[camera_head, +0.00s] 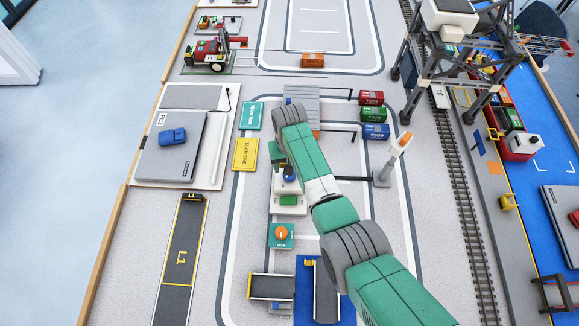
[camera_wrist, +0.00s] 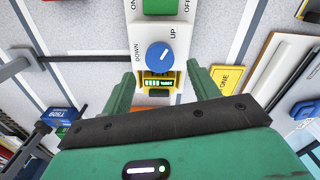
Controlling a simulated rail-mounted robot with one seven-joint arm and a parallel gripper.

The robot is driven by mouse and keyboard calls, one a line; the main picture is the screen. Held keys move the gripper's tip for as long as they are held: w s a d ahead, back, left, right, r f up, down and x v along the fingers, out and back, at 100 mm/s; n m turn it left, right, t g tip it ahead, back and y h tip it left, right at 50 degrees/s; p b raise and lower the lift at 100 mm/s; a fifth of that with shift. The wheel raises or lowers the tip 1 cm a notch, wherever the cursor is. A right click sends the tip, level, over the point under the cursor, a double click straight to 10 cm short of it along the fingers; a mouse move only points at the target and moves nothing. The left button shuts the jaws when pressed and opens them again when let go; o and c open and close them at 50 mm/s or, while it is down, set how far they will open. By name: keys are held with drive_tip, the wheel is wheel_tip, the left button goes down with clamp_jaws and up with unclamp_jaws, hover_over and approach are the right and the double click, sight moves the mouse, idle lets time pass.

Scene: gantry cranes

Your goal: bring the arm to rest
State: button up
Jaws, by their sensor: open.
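My green arm reaches from the lower right of the head view toward the middle of the layout. In the wrist view my gripper (camera_wrist: 160,90) has its two green fingers apart, with nothing held between them. Just beyond the fingertips is a white control box with a blue knob (camera_wrist: 160,56) marked UP and DOWN and a small lit green display (camera_wrist: 159,83). A green switch (camera_wrist: 160,6) marked ON and OFF sits on the same panel. In the head view the blue knob (camera_head: 289,174) shows beside my wrist, and my fingers are mostly hidden there by the arm.
A yellow card (camera_head: 245,154) and a teal card (camera_head: 252,115) lie left of the arm. Red, green and blue containers (camera_head: 374,114) stand to the right, near a barrier post (camera_head: 384,176). A gantry crane (camera_head: 450,60) straddles the rail track. A laptop-like grey plate (camera_head: 170,160) lies at left.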

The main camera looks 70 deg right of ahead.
wheel_tip(320, 180, up, 4)
drive_tip(key=shift+f, duration=0.2)
idle(0.4)
